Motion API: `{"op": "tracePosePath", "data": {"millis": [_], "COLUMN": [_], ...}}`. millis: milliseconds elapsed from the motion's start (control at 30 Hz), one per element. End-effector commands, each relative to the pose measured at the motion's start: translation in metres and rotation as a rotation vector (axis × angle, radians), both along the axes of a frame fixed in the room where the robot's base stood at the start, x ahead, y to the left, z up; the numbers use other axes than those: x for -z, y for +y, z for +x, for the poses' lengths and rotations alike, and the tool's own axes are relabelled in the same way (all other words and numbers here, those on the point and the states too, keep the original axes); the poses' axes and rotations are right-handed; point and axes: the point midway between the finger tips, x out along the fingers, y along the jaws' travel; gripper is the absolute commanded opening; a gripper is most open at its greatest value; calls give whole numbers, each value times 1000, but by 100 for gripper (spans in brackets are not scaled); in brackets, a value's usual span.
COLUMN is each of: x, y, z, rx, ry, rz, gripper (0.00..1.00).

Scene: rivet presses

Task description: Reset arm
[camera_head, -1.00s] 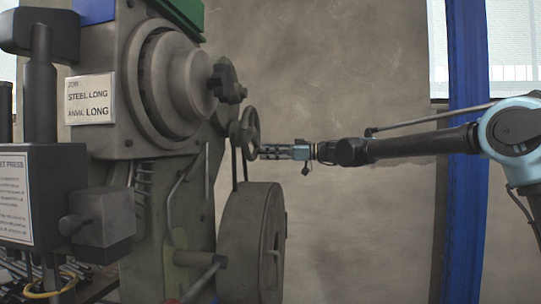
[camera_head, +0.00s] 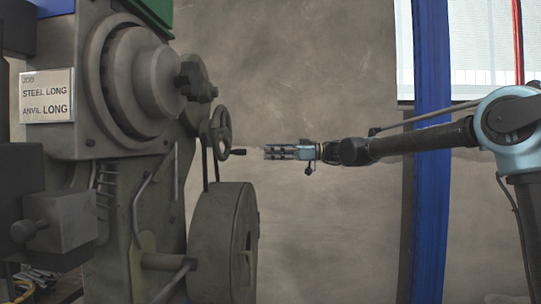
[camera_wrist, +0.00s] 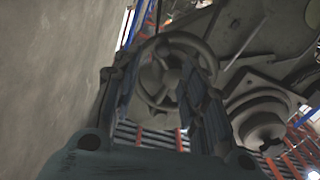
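My gripper (camera_head: 268,152) is at the end of my arm, which reaches in from the right in the head view. Its fingers point left at the handwheel (camera_head: 217,132) of the grey-green press (camera_head: 130,160). A small gap of bare wall shows between the fingertips and the wheel's short handle. In the wrist view, the two fingers of my gripper (camera_wrist: 150,75) stand apart with nothing between them. The round handwheel (camera_wrist: 148,95) shows beyond them, seen through the gap.
A large dark flywheel (camera_head: 215,240) stands below the handwheel. A sign (camera_head: 47,95) on the press reads "STEEL LONG, ANVIL LONG". A blue post (camera_head: 431,150) stands behind my arm. The wall in the middle has clear space in front.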

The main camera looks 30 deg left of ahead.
Motion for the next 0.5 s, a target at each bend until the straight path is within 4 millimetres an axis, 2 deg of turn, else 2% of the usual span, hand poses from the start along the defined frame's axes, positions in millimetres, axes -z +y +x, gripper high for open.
{"op": "tracePosePath", "data": {"millis": [400,500], "x": [0,2], "y": [0,-5], "z": [0,2], "rx": [1,6], "ry": [0,2], "rz": [0,-11], "gripper": [40,40]}}
